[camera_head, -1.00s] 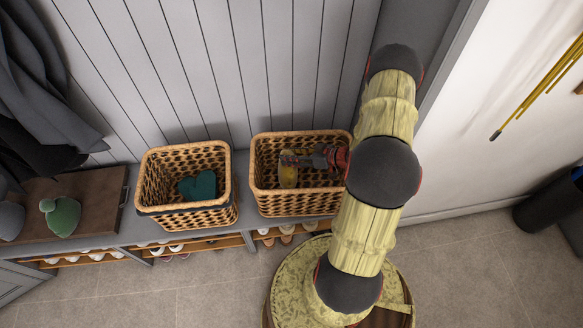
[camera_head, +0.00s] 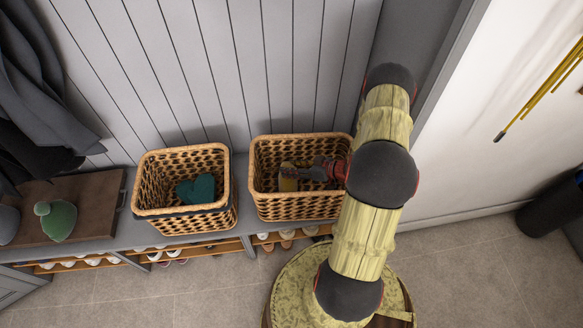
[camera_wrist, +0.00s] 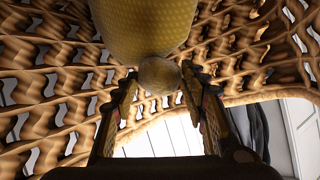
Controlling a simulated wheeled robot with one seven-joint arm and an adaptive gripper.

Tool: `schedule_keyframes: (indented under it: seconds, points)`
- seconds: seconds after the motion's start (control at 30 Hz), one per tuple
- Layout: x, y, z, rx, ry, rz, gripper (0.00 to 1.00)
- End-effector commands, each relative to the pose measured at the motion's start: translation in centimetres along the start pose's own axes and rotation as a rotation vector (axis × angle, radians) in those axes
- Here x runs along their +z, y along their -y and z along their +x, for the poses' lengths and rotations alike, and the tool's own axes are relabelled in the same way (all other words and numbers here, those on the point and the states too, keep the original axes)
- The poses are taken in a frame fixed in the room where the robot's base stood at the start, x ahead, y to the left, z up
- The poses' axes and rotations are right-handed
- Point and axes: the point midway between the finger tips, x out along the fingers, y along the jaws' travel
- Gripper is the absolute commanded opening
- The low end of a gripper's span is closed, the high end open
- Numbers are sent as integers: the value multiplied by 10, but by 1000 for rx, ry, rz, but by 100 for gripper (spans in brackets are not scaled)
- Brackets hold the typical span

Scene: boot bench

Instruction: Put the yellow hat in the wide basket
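The yellow hat (camera_head: 287,179) is inside the right-hand wicker basket (camera_head: 296,208), low between its walls. This basket looks slightly wider than the left one. My gripper (camera_head: 299,173) reaches into the basket from the right, beside the hat. In the wrist view the hat (camera_wrist: 142,25) fills the upper middle, with its round pompom (camera_wrist: 159,76) toward me. Whether the hat touches the basket floor is hidden.
A left wicker basket (camera_head: 183,222) holds a teal hat (camera_head: 197,189). A green hat (camera_head: 57,220) sits on a brown board (camera_head: 97,205) at the left. Dark coats (camera_head: 35,90) hang at the far left. Shoes stand on the rack below the bench.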

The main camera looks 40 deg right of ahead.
Motion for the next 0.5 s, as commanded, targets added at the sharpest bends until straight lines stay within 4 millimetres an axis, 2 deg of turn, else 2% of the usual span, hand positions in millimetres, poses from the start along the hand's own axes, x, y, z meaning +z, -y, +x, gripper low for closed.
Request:
schedule_keyframes:
  seconds: [0.27,0.5]
  points:
    - [0,0,0,0,0,0,60]
    - [0,0,0,0,0,0,60]
